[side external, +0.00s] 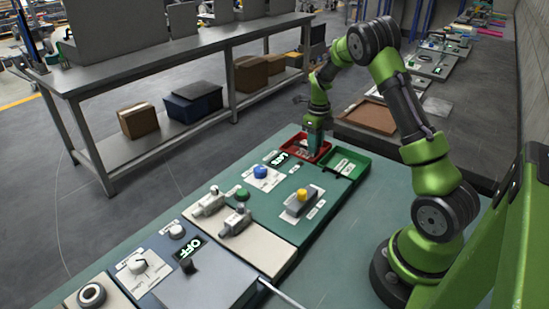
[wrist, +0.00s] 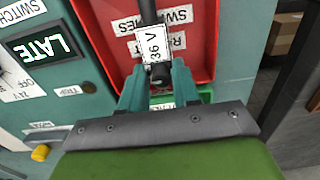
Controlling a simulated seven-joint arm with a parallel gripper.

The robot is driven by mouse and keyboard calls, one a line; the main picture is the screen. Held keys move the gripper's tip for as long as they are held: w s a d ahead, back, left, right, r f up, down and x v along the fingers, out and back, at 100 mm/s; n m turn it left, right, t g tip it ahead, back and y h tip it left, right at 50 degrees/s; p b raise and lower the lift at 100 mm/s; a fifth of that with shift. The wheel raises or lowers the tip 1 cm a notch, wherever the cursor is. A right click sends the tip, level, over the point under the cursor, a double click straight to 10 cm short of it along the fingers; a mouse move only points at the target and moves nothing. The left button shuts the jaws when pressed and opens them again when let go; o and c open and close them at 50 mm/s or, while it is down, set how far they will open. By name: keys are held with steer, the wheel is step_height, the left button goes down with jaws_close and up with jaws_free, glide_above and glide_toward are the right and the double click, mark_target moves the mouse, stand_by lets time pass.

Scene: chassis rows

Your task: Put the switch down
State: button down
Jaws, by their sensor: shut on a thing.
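My gripper (wrist: 159,84) is shut on the switch (wrist: 160,72), a small black part with a white tag reading "36 V", seen between the teal fingers in the wrist view. A dark lever-like piece extends up from it. The red tray (wrist: 205,42), with labels reading "SWITCHES", lies below and around it in that view. In the side view my gripper (side external: 313,150) points down at the red tray (side external: 325,150) at the far end of the bench. The switch cannot be made out there, and whether it touches the tray floor I cannot tell.
A green tray (side external: 348,168) adjoins the red one on the right. A panel with a lit "LATE" display (wrist: 45,45) is left of the red tray in the wrist view. A blue button (side external: 260,172), a yellow button (side external: 302,195) and grey fixtures (side external: 235,221) stand on nearby panels.

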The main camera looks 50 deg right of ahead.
steer(key=shift+f, duration=0.15)
steer(key=c, duration=0.8)
jaws_free()
